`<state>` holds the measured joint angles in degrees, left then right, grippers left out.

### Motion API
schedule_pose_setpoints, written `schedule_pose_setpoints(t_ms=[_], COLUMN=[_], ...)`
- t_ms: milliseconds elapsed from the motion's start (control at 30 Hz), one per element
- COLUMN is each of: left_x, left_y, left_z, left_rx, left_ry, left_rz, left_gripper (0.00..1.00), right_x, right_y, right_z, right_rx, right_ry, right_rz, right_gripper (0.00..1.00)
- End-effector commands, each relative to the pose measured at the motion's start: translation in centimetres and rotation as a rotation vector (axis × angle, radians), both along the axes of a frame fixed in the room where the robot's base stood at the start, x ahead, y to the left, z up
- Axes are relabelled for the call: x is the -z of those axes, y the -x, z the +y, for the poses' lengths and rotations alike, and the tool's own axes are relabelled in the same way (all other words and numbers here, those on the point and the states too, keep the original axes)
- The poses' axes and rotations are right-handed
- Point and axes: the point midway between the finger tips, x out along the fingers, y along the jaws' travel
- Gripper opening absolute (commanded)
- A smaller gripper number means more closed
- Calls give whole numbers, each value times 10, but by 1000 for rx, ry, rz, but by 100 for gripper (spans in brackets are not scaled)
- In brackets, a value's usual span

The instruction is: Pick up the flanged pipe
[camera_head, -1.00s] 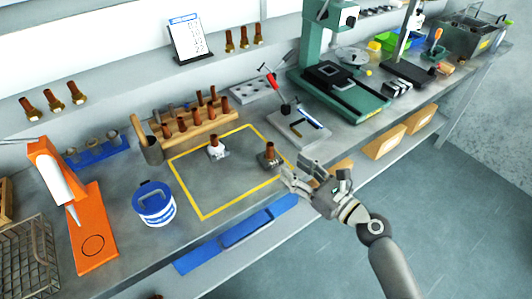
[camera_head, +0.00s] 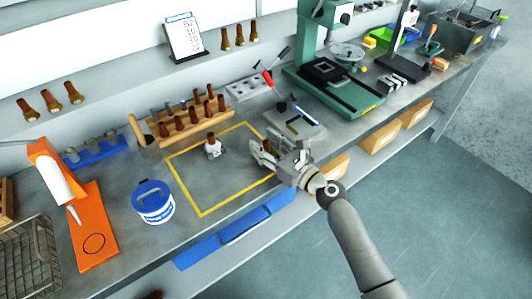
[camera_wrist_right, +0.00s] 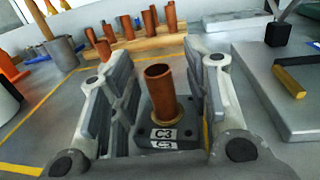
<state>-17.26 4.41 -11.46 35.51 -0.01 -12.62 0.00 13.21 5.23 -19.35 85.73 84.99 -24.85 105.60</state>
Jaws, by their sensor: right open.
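A copper-coloured flanged pipe (camera_wrist_right: 161,92) stands upright in a dark block (camera_wrist_right: 150,138) labelled C3 in the right wrist view. My right gripper (camera_wrist_right: 158,78) is open, with one finger on each side of the pipe and visible gaps between. My left gripper is out of view.
A wooden rack (camera_head: 197,125) of copper pipes stands behind the outline. A blue-and-white tub (camera_head: 153,203) and an orange stand (camera_head: 92,235) are at left. A grey plate (camera_head: 294,127) and a green machine (camera_head: 338,92) stand at right. The front of the outlined area is clear.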

Motion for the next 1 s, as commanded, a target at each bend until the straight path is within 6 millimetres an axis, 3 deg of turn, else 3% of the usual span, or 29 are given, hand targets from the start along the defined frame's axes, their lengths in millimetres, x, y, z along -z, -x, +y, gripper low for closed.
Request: schedule_pose_setpoints(t_ms=[100,467,1000], left_x=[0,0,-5], left_y=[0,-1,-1], left_z=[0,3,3], left_rx=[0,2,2], left_ry=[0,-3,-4], left_rz=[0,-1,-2], left_gripper=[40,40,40], right_x=[0,0,-10], right_y=[0,0,0], right_z=[0,0,0], right_rx=[0,0,0], right_ry=[0,-1,-2], right_rz=[0,1,-2], right_gripper=[44,0,0])
